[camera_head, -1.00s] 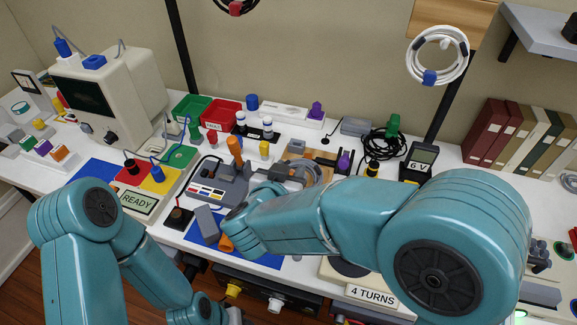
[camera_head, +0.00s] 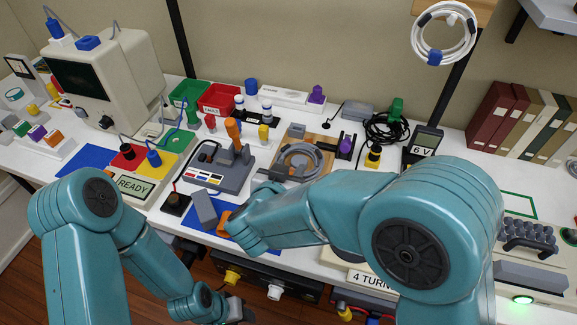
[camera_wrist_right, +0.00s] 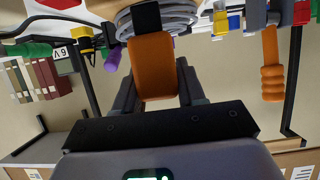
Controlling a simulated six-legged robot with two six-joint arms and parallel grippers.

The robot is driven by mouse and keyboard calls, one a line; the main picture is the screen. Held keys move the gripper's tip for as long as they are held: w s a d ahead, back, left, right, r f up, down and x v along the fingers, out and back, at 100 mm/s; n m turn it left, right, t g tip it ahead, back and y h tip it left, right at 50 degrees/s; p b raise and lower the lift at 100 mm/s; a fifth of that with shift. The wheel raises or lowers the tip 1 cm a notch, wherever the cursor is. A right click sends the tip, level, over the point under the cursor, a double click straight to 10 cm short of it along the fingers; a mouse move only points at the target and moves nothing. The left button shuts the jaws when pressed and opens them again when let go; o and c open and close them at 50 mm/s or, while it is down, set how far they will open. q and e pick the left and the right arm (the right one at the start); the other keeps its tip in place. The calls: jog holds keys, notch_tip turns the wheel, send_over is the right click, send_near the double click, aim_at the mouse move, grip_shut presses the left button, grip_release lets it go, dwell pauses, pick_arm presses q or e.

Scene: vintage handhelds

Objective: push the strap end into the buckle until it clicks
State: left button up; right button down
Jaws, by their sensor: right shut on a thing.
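My right gripper (camera_wrist_right: 158,85) is shut on an orange piece (camera_wrist_right: 153,62) with a black end (camera_wrist_right: 146,17). I cannot tell whether this is the strap end. The orange piece also shows in the head view (camera_head: 223,222), low beside my right wrist, over or on the blue mat. A grey coil (camera_head: 301,160), perhaps the strap, lies on a wooden board behind my right forearm. It appears beyond the black end in the wrist view (camera_wrist_right: 178,22). No buckle is clearly recognisable. My left gripper (camera_head: 238,312) is low at the front; its fingers are unclear.
Green (camera_head: 188,94) and red (camera_head: 220,99) bins, a black cable coil (camera_head: 380,132) and a monitor (camera_head: 100,75) crowd the table's back.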

dwell(0.7)
jog(key=shift+p, duration=0.3)
dwell(0.4)
jog(key=shift+f+p, duration=0.1)
jog(key=shift+p, duration=0.2)
dwell(0.6)
jog(key=shift+f+b, duration=0.75)
jog(key=shift+f, duration=1)
jog(key=c, duration=0.6)
grip_release()
jog(key=shift+r, duration=0.15)
